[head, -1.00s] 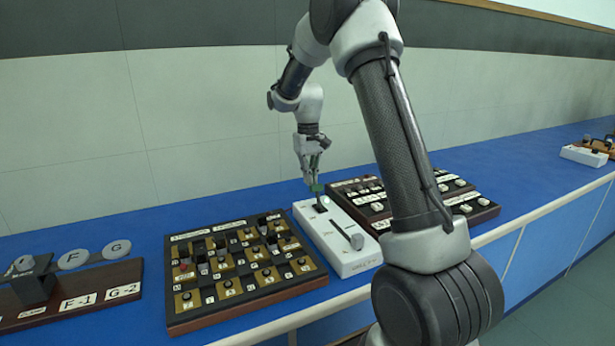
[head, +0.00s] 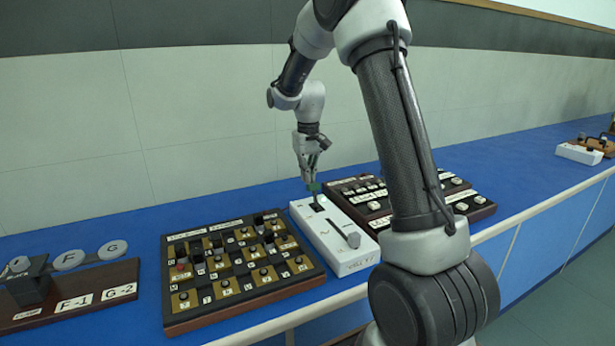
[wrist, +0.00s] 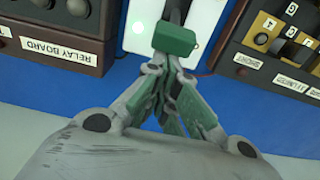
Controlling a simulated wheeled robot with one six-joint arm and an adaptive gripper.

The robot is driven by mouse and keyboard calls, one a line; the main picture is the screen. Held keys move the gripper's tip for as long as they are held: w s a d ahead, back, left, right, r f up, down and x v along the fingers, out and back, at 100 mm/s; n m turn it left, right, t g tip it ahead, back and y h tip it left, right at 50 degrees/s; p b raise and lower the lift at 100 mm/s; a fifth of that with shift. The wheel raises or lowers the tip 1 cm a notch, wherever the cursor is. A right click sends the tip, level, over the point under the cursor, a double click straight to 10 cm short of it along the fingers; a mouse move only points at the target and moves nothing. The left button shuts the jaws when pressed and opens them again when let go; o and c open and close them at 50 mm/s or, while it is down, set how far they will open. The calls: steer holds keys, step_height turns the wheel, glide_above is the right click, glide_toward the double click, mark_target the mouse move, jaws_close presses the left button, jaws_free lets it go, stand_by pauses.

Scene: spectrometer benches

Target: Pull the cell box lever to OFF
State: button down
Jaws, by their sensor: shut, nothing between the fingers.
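A long white box (head: 326,237), which I take for the cell box, lies on the blue bench between two dark panels. My gripper (head: 314,187) points down over the far end, shut and empty, just above or touching the black part; I cannot tell which. In the wrist view, the green fingertips (wrist: 175,38) are together over the white box (wrist: 142,22).
A dark panel with brass plates and black knobs (head: 240,262) lies close on the left. The relay board (wrist: 60,50) lies close on the right, partly behind my arm in the head view. A wooden stand with grey discs (head: 70,290) is far left. The bench's back strip is clear.

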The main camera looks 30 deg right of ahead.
mark_target(315, 183)
steer(key=shift+s+r+t, duration=0.55)
steer(key=shift+s+t, duration=0.3)
steer(key=shift+t, duration=0.25)
steer(key=s+t, duration=0.2)
steer(key=shift+s+r+t, duration=0.1)
steer(key=shift+r+t, duration=0.2)
steer(key=shift+r, duration=0.1)
steer(key=shift+s+r, duration=0.15)
steer(key=shift+s, duration=1.6)
steer(key=shift+s+f, duration=0.25)
steer(key=shift+f, duration=0.05)
steer(key=w+r, duration=0.3)
steer(key=shift+w, duration=0.35)
steer(key=s+r, duration=0.6)
steer(key=shift+s+r, duration=0.2)
steer(key=shift+s, duration=0.05)
